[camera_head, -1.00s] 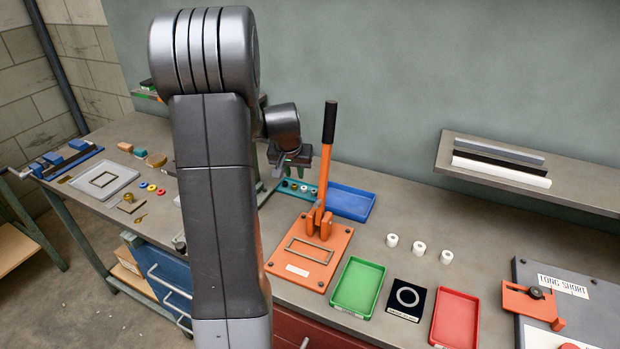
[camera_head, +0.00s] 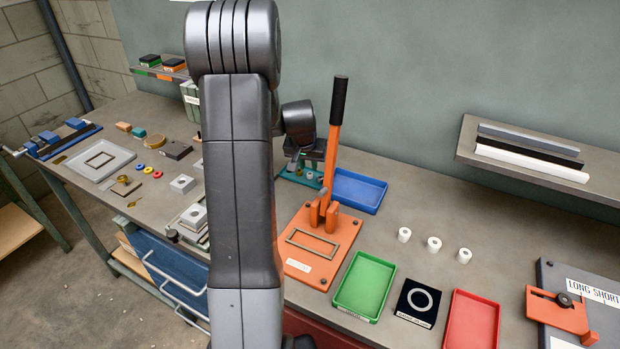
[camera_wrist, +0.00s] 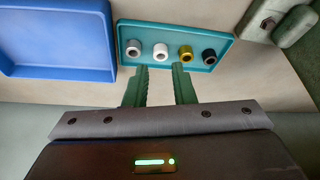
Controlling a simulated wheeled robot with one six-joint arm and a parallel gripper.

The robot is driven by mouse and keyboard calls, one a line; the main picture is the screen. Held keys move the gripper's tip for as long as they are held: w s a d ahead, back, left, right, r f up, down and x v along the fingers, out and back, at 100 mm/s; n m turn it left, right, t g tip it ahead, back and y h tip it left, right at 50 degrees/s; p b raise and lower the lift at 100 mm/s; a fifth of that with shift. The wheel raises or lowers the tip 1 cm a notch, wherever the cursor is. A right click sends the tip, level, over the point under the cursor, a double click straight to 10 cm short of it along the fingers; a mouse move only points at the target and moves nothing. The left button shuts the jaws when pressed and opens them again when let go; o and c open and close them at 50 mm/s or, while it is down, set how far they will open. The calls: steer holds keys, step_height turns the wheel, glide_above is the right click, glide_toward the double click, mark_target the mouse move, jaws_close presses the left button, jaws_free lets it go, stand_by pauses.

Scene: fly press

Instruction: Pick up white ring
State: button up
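In the wrist view, a white ring (camera_wrist: 161,50) sits in a teal tray (camera_wrist: 148,27). A silver ring (camera_wrist: 133,48) is to its left. A gold ring (camera_wrist: 185,53) and a dark ring (camera_wrist: 209,55) are to its right. My gripper (camera_wrist: 160,72) has two green fingers, apart and empty, with tips just below the tray in the picture. The white ring lines up with the gap between them. In the head view, the teal tray (camera_head: 290,175) is partly hidden behind my arm and the orange press.
A blue tray (camera_wrist: 55,72) lies left of the teal tray in the wrist view. The orange press (camera_head: 345,232) with its upright lever (camera_head: 338,101) stands close to my arm. Several white cylinders, a green tray (camera_head: 342,307) and a red tray (camera_head: 452,338) lie further right.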

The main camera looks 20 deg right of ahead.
mark_target(310, 173)
steer(key=b+x, duration=0.1)
steer(key=x, duration=0.3)
steer(key=shift+w+f, duration=0.15)
steer(key=shift+f, duration=0.2)
steer(key=shift+r, duration=0.15)
jaws_close()
